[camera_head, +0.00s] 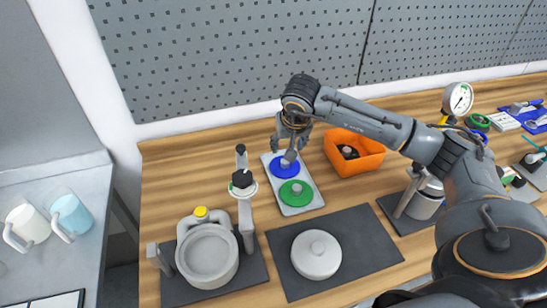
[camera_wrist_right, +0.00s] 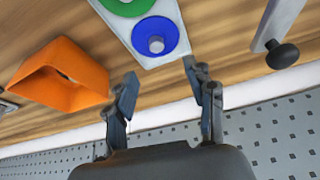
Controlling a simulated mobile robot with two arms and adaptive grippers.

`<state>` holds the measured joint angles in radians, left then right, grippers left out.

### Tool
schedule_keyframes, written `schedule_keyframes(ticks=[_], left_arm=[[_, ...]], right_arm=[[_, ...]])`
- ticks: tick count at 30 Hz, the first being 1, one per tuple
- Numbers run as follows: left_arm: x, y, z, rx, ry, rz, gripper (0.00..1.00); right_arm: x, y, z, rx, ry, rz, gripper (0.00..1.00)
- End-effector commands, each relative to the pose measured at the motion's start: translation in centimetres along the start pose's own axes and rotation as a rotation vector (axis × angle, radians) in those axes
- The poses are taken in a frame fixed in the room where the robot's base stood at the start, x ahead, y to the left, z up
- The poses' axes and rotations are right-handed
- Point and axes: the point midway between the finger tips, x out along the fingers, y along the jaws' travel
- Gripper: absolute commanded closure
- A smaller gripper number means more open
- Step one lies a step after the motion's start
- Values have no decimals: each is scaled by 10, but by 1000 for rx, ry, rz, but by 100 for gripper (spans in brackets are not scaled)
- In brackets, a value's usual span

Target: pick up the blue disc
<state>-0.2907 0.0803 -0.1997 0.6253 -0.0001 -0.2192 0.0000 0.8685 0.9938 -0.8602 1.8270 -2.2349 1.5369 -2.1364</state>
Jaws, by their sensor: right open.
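The blue disc (camera_head: 276,168) lies on a light grey tray (camera_head: 306,207), behind a green disc (camera_head: 296,193) on the same tray. In the right wrist view the blue disc (camera_wrist_right: 157,25) shows a raised round knob at its middle and appears beyond the fingertips. My right gripper (camera_head: 288,150) is over the far end of the tray, at the blue disc, and hides part of it. In the right wrist view my right gripper (camera_wrist_right: 161,75) is open, with nothing between its fingers. My left gripper is not in view.
An orange bin (camera_head: 352,160) with a dark item inside stands right of the tray. A black-knobbed upright device (camera_head: 244,184) stands close on the left. A white lidded pot (camera_head: 316,254) sits on a dark mat in front. A grey perforated wall panel (camera_head: 230,60) stands behind.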

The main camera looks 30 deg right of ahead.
Motion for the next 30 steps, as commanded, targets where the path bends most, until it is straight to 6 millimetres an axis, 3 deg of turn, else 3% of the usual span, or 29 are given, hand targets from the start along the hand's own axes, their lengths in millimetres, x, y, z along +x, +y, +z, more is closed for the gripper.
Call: schedule_keyframes(ticks=[5, 9, 15, 20, 25, 30], left_arm=[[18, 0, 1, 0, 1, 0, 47], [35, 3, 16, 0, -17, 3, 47], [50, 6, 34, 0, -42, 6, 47], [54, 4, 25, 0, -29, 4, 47], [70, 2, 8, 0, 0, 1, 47], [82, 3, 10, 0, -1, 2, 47]], right_arm=[[27, 0, 3, 2, -4, 1, 46], [57, 0, 3, 2, -2, 0, 46], [83, 0, 1, 1, -1, 0, 46], [91, 1, -1, 0, 0, 0, 46], [117, 6, -6, 3, -3, 0, 46], [137, 7, -8, 0, -1, 0, 46]])
